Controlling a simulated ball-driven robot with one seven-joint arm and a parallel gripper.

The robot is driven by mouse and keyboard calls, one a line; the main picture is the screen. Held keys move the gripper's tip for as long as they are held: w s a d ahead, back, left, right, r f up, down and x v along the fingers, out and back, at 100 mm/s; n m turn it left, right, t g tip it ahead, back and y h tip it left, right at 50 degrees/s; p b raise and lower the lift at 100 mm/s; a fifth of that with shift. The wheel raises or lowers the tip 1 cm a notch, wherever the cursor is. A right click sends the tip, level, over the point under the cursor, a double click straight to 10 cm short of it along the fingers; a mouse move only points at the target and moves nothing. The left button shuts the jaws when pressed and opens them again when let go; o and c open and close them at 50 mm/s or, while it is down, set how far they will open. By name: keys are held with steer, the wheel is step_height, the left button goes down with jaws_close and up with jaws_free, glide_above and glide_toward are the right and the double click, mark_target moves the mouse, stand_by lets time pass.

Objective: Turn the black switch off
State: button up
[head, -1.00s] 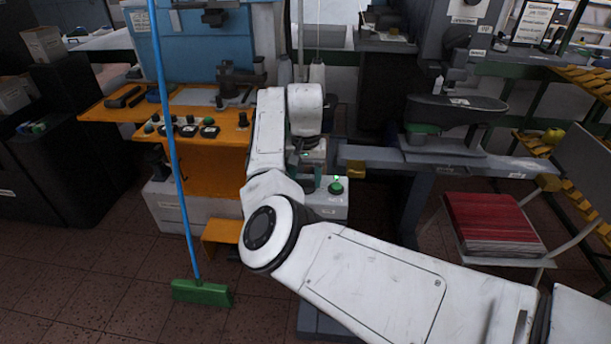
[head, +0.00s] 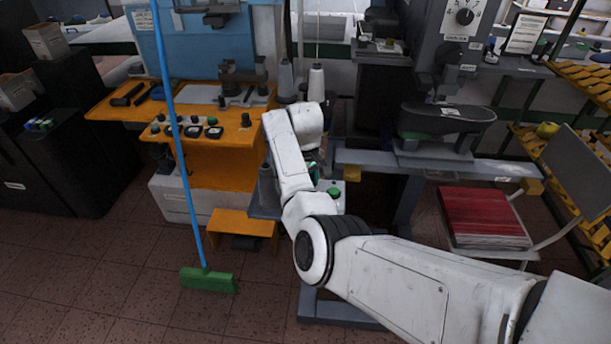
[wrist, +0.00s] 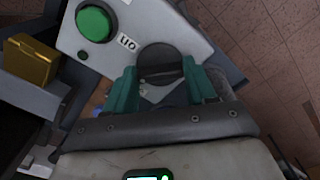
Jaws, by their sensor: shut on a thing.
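The black switch (wrist: 160,60) is a round dark knob on a light grey control box (wrist: 134,18), seen close up in the wrist view. My gripper (wrist: 160,80) has its two green fingers on either side of the knob and is shut on it. The fingers hide part of its sides. A green round button (wrist: 95,23) and a small white label (wrist: 126,43) are on the same panel. In the head view the control box (head: 335,203) and its green button (head: 334,191) show beside my arm, which hides the black switch and most of my gripper.
An orange bench (head: 205,165) with small round controls stands left of my arm. A blue-handled green broom (head: 208,280) stands before it. A grey machine (head: 440,120) and a stool with a red stack (head: 483,216) are at the right. Tiled floor is open at front left.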

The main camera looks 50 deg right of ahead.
steer(key=n+p, duration=0.2)
steer(key=n, duration=0.2)
steer(key=shift+r+n, duration=0.15)
steer(key=shift+n, duration=0.15)
steer(key=shift+w+n+p, duration=0.15)
steer(key=shift+n+p, duration=0.25)
steer(key=shift+n, duration=1.3)
steer(key=o, duration=1)
steer(key=shift+o, duration=0.2)
step_height(320, 180, up, 11)
steer(key=b, duration=0.1)
steer(key=shift+f+b, duration=0.2)
steer(key=shift+b, duration=0.2)
